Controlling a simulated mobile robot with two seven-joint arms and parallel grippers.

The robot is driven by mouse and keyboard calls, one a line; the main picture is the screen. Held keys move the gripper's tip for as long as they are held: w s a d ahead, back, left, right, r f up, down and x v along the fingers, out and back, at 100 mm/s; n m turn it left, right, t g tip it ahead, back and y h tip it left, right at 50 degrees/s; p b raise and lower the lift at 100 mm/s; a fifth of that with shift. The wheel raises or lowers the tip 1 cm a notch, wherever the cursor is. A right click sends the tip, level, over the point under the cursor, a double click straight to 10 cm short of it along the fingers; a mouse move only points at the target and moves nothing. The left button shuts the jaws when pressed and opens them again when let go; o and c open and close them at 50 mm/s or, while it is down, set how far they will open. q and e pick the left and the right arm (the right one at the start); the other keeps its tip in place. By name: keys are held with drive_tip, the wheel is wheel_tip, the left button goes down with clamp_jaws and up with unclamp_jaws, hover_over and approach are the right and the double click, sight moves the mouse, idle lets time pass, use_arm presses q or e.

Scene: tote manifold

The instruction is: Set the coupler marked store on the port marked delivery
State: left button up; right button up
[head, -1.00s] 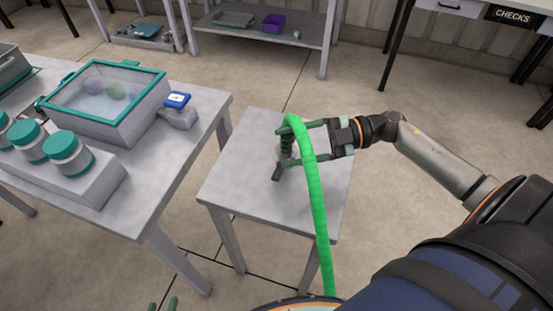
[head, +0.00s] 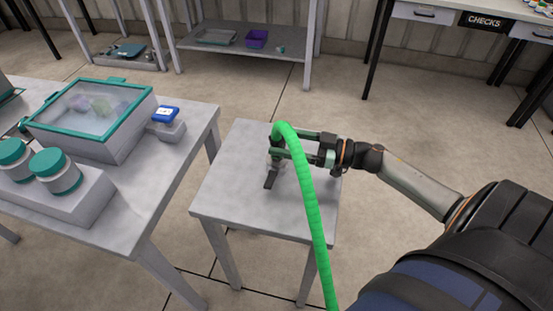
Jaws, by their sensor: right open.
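A bright green hose (head: 310,195) arches up from the bottom edge to a small stand (head: 271,178) on the small grey table (head: 235,190). The coupler at the hose's end is mostly hidden behind the hose and fingers. No store or delivery marking is readable here. My right gripper (head: 279,145) is open, with its fingers reaching in from the right at the hose's end, close above the stand. I cannot tell whether the fingers touch the coupler. My left gripper is out of view.
A larger table on the left holds a teal-rimmed clear-lidded tote (head: 90,112), teal-capped jars (head: 56,170) and a blue-topped device (head: 166,120). A gap separates the two tables. A shelf with a purple bin (head: 256,39) stands behind. The small table's front is bare.

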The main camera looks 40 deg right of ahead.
sight(271, 139)
drive_tip(key=x, duration=0.3)
drive_tip(key=shift+w+a+r, duration=0.2)
drive_tip(key=shift+a+r, duration=0.1)
drive_tip(key=shift+a, duration=0.05)
drive_tip(key=shift+w+a, duration=0.4)
drive_tip(key=shift+w, duration=0.1)
clamp_jaws()
idle(0.8)
